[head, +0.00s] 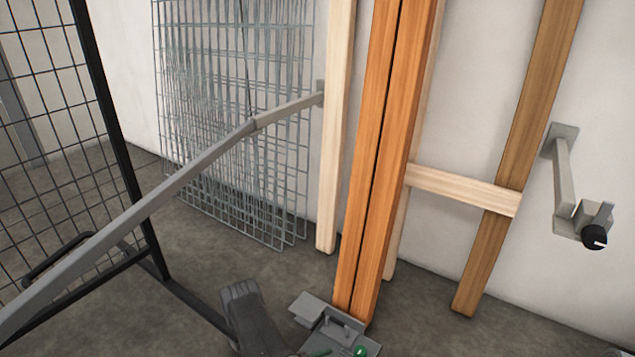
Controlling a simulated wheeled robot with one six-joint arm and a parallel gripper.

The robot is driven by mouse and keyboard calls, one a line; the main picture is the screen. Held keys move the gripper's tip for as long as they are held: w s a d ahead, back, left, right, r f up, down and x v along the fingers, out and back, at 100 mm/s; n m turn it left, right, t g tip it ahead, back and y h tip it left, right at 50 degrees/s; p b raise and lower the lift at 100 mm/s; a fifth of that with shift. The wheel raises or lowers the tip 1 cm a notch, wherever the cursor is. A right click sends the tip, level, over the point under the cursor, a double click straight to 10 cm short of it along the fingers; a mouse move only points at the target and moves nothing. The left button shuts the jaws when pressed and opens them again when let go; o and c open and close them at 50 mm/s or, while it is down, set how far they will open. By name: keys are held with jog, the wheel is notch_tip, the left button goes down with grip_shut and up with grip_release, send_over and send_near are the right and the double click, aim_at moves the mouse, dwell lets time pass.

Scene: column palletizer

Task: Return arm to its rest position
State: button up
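I see no gripper fingers anywhere in the head view, so whether my gripper is open or shut does not show. A grey block-like fitting (325,318) with a green round part stands at the bottom edge, by the foot of two orange wooden posts (377,170). A dark grey piece (248,318) lies to its left, cut off by the frame. I cannot tell whether either of these belongs to my arm.
A long grey bar (170,190) slants from the lower left to a pale post (336,130). Wire mesh panels (235,110) lean on the wall; a black-framed mesh fence (95,90) stands left. A bracket with a black knob (594,237) juts out at right. Some floor (215,255) is bare.

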aim_at(360, 351)
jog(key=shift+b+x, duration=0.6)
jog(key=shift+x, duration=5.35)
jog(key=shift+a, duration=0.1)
